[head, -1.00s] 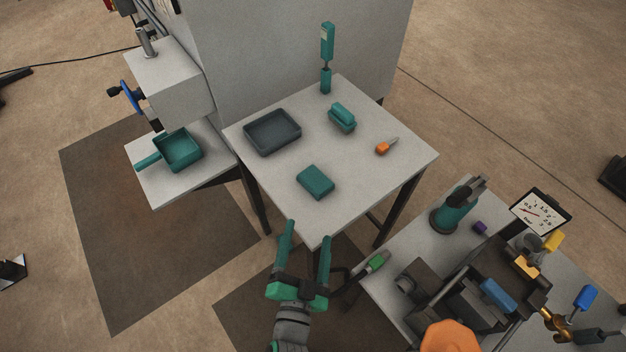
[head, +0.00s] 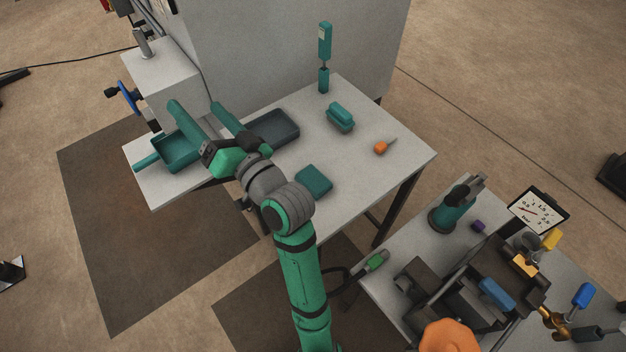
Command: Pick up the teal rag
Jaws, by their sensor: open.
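The teal rag (head: 317,178) appears to be the flat, folded, roughly square piece near the front of the small grey table (head: 375,195).
A cluttered bench (head: 400,240) stands at lower right. The table's right front is clear.

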